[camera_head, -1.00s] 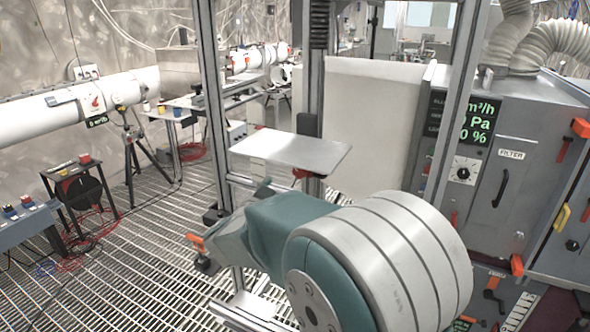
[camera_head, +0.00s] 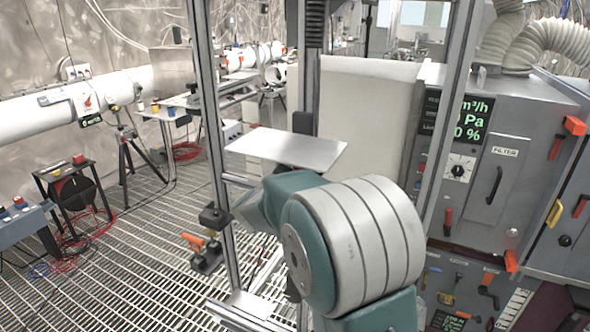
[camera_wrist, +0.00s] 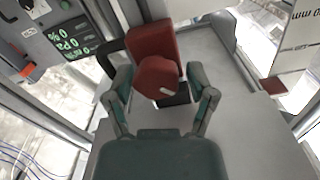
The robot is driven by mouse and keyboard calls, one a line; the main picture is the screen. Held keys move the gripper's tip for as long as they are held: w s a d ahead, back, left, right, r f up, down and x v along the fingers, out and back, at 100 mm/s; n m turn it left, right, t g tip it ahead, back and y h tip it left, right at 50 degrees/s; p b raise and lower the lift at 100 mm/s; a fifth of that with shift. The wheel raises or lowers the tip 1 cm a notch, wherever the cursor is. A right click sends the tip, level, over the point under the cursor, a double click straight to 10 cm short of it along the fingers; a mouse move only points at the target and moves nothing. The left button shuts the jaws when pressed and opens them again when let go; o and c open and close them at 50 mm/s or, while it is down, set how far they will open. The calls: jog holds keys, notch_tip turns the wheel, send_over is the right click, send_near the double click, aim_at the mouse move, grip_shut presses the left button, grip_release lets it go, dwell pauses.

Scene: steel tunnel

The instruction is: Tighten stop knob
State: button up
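A dark red faceted knob (camera_wrist: 157,80) with a small white mark shows in the wrist view, in front of a red block (camera_wrist: 150,42). My gripper (camera_wrist: 157,70) has one green finger on each side of the knob. The fingers are open, with a visible gap on both sides, and the knob lies between them. In the head view my arm covers the gripper and the knob, close to the flat metal plate (camera_head: 287,148) on the upright frame.
Metal posts (camera_head: 209,120) of the frame stand close to my arm. A clamp with an orange handle (camera_head: 193,240) sits at the frame's left. A grey filter cabinet (camera_head: 510,170) with handles and a green display stands on the right.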

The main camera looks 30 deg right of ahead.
jog(key=shift+d, duration=0.1)
jog(key=c, duration=0.5)
jog(key=shift+r+m, duration=0.1)
jog(key=shift+m, duration=0.3)
jog(key=m, duration=0.3)
jog(key=shift+m, duration=0.3)
jog(key=shift+s+d+m, duration=0.1)
jog(key=shift+m, duration=1.6)
jog(key=o, duration=1.2)
jog(key=shift+d, duration=0.15)
